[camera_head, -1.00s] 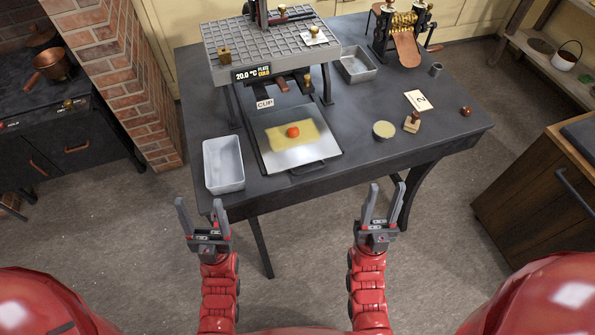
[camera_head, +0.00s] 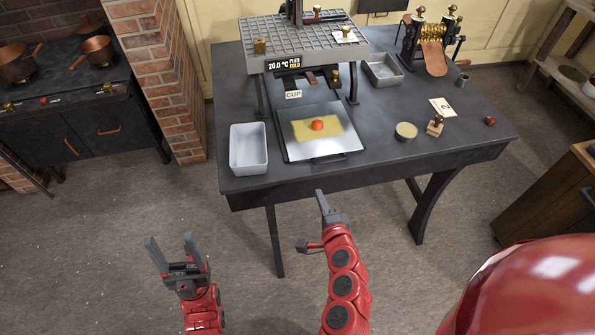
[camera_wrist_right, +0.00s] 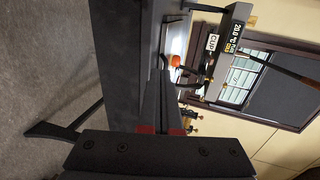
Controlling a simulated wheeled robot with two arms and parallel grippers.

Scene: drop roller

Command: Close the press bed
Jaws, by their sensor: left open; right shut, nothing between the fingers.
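The press bed (camera_head: 340,142) is a pale metal plate with a dark handle (camera_head: 329,158) at its front edge, pulled out on the table in front of the press (camera_head: 305,48). A yellowish sheet (camera_head: 300,131) with an orange ball (camera_head: 317,124) lies on it. My right gripper (camera_head: 322,198) is shut and empty, below and in front of the table's front edge, apart from the handle. In the right wrist view its fingers (camera_wrist_right: 172,112) point towards the press and ball. My left gripper (camera_head: 173,245) is open and empty over the floor, at lower left.
A white tray (camera_head: 248,166) stands left of the bed. A small round cup (camera_head: 406,131), a wooden stamp (camera_head: 435,126) and a number card (camera_head: 443,107) lie to its right. The table's front edge (camera_head: 380,168) lies between my grippers and the bed.

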